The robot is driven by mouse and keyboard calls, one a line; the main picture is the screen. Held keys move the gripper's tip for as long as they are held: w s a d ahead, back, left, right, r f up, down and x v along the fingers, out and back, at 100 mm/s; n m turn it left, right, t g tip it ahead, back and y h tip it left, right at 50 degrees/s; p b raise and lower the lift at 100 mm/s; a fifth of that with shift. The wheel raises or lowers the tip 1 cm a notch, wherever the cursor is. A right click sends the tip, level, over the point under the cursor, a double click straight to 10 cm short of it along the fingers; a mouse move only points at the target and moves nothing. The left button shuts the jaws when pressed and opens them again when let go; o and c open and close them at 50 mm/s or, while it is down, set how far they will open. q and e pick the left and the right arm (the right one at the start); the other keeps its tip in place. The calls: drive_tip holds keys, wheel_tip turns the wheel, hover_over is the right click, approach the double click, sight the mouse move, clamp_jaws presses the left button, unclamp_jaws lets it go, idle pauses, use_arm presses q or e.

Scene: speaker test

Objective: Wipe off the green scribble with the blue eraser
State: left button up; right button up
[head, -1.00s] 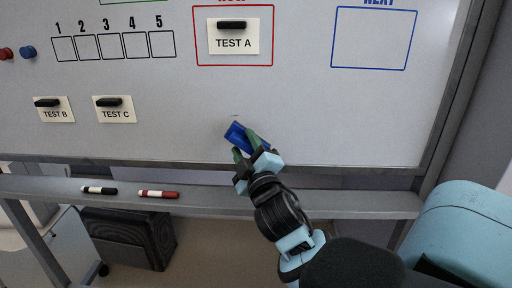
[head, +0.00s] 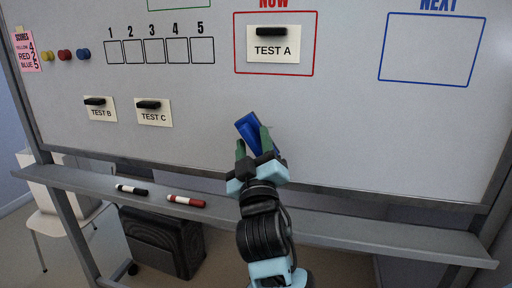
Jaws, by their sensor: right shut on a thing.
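The blue eraser (head: 246,128) is at the lower middle of the whiteboard (head: 340,130), tilted. My right gripper (head: 253,146) is shut on it, with green fingers on either side. The eraser appears at the board surface, but I cannot tell for sure whether it touches. I see no clear green scribble; any mark behind the eraser or gripper is hidden. My left gripper is not in view.
Above are the card TEST A (head: 273,52) in a red frame and an empty blue frame (head: 432,50). Cards TEST B (head: 101,114) and TEST C (head: 153,118) hang left. A black marker (head: 131,190) and red marker (head: 186,201) lie on the ledge (head: 350,230).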

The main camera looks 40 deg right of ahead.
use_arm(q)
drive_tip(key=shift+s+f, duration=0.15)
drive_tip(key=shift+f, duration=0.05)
use_arm(e)
drive_tip(key=shift+w+d, duration=0.9)
drive_tip(key=shift+d, duration=0.2)
drive_tip(key=shift+w+d, duration=0.9)
drive_tip(key=shift+d, duration=0.2)
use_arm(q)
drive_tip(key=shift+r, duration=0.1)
use_arm(e)
drive_tip(key=shift+w+d, duration=0.7)
drive_tip(key=shift+d, duration=0.05)
drive_tip(key=shift+s+d+r+p, duration=0.15)
drive_tip(key=shift+s+d+p, duration=0.2)
drive_tip(key=shift+s+d, duration=0.3)
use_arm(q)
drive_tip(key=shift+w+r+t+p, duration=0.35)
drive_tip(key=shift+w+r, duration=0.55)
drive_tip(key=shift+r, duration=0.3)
use_arm(e)
drive_tip(key=shift+s+d, duration=0.3)
drive_tip(key=shift+s, duration=0.2)
drive_tip(key=shift+s+d, duration=0.3)
drive_tip(key=shift+s, duration=0.2)
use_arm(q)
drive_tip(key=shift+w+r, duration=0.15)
use_arm(e)
drive_tip(key=shift+w+d, duration=0.1)
